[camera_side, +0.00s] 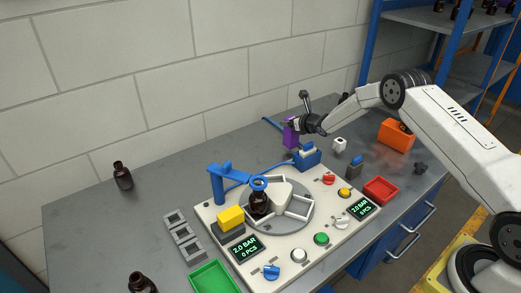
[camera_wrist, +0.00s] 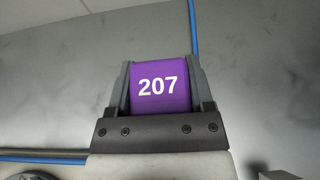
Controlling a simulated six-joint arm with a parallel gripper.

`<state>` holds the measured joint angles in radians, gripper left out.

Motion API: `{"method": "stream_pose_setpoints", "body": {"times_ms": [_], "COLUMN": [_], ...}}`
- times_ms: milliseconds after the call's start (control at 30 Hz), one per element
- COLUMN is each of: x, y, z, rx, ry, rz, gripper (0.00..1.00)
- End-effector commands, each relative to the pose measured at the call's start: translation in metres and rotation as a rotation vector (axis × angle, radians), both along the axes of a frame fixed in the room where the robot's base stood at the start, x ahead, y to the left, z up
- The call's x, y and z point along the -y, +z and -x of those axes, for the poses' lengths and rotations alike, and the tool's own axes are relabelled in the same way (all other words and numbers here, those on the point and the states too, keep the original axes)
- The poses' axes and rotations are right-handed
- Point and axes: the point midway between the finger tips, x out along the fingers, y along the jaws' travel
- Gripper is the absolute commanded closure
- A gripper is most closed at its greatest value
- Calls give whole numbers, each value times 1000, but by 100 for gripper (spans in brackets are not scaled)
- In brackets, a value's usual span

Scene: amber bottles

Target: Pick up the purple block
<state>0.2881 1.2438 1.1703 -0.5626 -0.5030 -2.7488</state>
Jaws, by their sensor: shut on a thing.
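The purple block (camera_wrist: 160,88) carries the white number 207 and sits between the two fingers of my gripper (camera_wrist: 160,75) in the wrist view. The fingers press on its left and right sides. In the side view the purple block (camera_side: 290,134) shows at the end of my gripper (camera_side: 297,122), near the back of the grey table. My gripper is shut on it. I cannot tell whether the block's lower end touches the table.
A white machine panel (camera_side: 285,262) with a round turntable and a blue arm stands in front. An orange bin (camera_side: 396,136), a red tray (camera_side: 380,190) and a green tray (camera_side: 214,278) stand around it. A blue hose (camera_wrist: 193,25) runs close behind the block.

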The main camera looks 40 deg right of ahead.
Motion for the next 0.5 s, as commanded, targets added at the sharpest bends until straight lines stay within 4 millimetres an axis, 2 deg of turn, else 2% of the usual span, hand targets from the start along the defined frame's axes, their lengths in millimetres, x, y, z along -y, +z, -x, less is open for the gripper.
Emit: {"method": "stream_pose_setpoints", "body": {"times_ms": [300,500], "x": [0,0], "y": [47,68], "z": [-1,-1], "rx": [5,4], "ry": [0,1], "rz": [0,-1], "gripper": [100,100]}}
